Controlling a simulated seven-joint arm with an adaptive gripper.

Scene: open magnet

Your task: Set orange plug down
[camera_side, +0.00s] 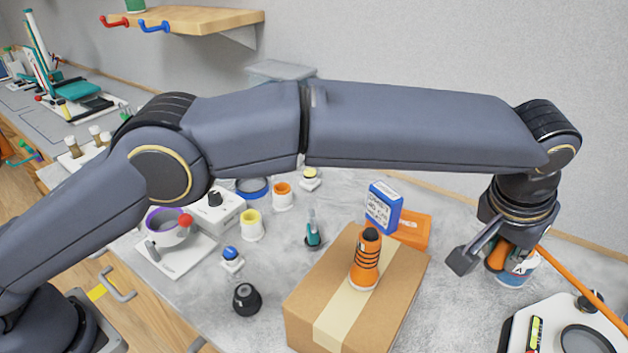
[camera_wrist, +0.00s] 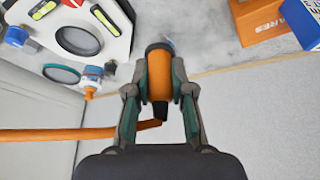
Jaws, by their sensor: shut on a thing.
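The orange plug (camera_wrist: 159,72) is a rounded orange cylinder with a dark end, held between the two fingers of my gripper (camera_wrist: 160,85) in the wrist view. An orange cable (camera_wrist: 70,133) runs from near its dark end to the left edge. In the side view my gripper (camera_side: 482,258) is at the right, and part of the orange plug (camera_side: 497,256) shows beside its finger. The orange cable (camera_side: 580,280) slopes down to the right there. Most of the plug is hidden by the gripper. I cannot tell whether the plug touches the table (camera_side: 455,315).
A blue-and-white can (camera_side: 518,272) stands close behind my gripper. A white device (camera_side: 550,318) is at the lower right. A cardboard box (camera_side: 310,305) carries an orange, black-topped object (camera_side: 366,262). Bare table lies between box and device. An orange box (camera_side: 413,229) and blue box (camera_side: 384,206) stand behind.

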